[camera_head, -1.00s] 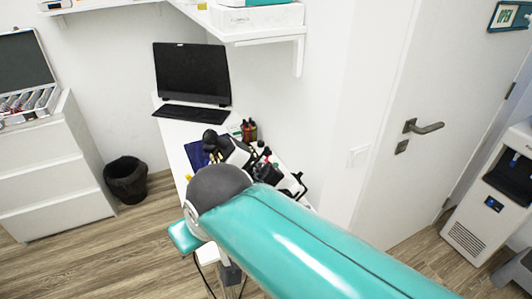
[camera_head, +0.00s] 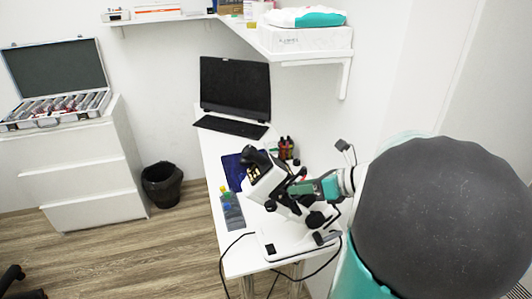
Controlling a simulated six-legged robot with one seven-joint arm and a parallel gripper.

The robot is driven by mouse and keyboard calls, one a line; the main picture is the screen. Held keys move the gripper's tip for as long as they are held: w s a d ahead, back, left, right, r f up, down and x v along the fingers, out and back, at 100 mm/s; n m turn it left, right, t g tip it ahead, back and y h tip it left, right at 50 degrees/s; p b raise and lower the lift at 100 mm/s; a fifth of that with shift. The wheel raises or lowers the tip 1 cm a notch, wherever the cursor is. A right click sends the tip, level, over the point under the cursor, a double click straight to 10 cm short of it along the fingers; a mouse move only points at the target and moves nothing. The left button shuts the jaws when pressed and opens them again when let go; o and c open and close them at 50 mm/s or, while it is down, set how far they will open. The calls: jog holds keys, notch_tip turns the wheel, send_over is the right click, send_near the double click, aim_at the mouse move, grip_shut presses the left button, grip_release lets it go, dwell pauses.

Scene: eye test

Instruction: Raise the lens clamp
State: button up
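A white and black microscope (camera_head: 284,236) stands on the white desk, with its eyepieces toward the upper left. I cannot make out the lens clamp as a separate part at this size. My arm comes in from the right, with a large dark joint in the foreground. My gripper (camera_head: 301,188), at the end of a teal link, is beside the upper body of the microscope. Its fingers blend with the dark microscope parts, so I cannot tell whether they are open, shut or touching it.
A monitor (camera_head: 235,86) and keyboard (camera_head: 231,126) are at the back of the desk (camera_head: 212,147). Small bottles (camera_head: 286,148) stand behind the microscope. A shelf (camera_head: 290,55) hangs above. A black bin (camera_head: 162,185) stands on the floor beside drawers (camera_head: 85,170). Cables hang off the front edge.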

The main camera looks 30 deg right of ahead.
aim_at(304, 168)
jog(key=s+d+f+m+t+h, duration=0.1)
jog(key=s+d+m+t+h, duration=0.25)
jog(key=d+m, duration=0.7)
jog(key=shift+n, duration=0.85)
jog(key=x, duration=0.9)
jog(key=d+x, duration=0.1)
jog(key=x, duration=0.4)
jog(key=shift+w+r, duration=0.15)
jog(key=shift+r, duration=0.05)
jog(key=shift+r, duration=0.1)
grip_shut()
